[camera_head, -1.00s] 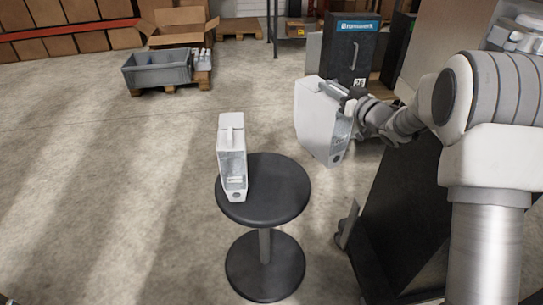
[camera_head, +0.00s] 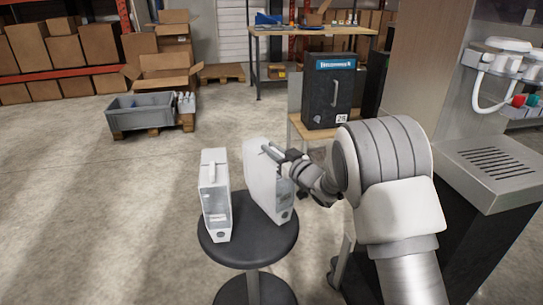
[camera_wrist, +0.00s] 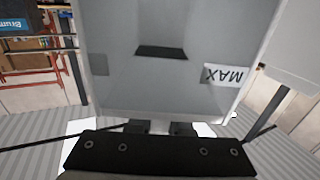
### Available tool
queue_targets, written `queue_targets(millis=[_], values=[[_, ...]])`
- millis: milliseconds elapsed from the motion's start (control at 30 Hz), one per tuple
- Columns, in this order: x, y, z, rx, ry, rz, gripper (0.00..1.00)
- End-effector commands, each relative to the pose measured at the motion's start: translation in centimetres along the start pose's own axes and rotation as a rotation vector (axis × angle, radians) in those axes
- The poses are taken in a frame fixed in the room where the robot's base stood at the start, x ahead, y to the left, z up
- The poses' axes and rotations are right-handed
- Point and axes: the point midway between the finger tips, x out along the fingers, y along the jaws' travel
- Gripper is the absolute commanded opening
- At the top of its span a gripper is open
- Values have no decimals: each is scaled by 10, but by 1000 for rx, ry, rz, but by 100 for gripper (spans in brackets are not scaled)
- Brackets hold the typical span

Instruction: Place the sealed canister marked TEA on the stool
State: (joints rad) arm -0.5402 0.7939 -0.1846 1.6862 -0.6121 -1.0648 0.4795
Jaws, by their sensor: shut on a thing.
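A black round stool (camera_head: 245,255) stands in the front middle of the head view. A white canister with a top handle (camera_head: 216,200) stands upright on its left part. My gripper (camera_head: 276,152) is shut on the handle of a second white canister (camera_head: 262,185), over the stool's right part, close beside the first. I cannot tell whether its base touches the seat. No TEA marking is readable on either canister. My gripper also shows in the wrist view (camera_wrist: 160,128).
A black dispenser (camera_head: 328,98) with a blue sign stands on a low wooden stand behind. A counter with a slotted metal top (camera_head: 492,165) is at right. A grey bin (camera_head: 140,112) and cardboard boxes (camera_head: 165,72) are at back left. The floor left of the stool is clear.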

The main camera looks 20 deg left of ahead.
Motion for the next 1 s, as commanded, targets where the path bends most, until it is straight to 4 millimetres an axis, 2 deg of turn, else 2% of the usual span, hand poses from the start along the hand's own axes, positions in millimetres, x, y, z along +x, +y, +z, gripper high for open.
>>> queue_targets(millis=[67, 433, 467, 600, 1000], values=[[1, -1, 8, -1, 5, -3, 0], [0, 0, 12, -1, 5, -1, 0], [0, 0, 12, -1, 2, -1, 21], [0, 0, 12, -1, 2, -1, 46], [0, -1, 6, -1, 2, -2, 47]])
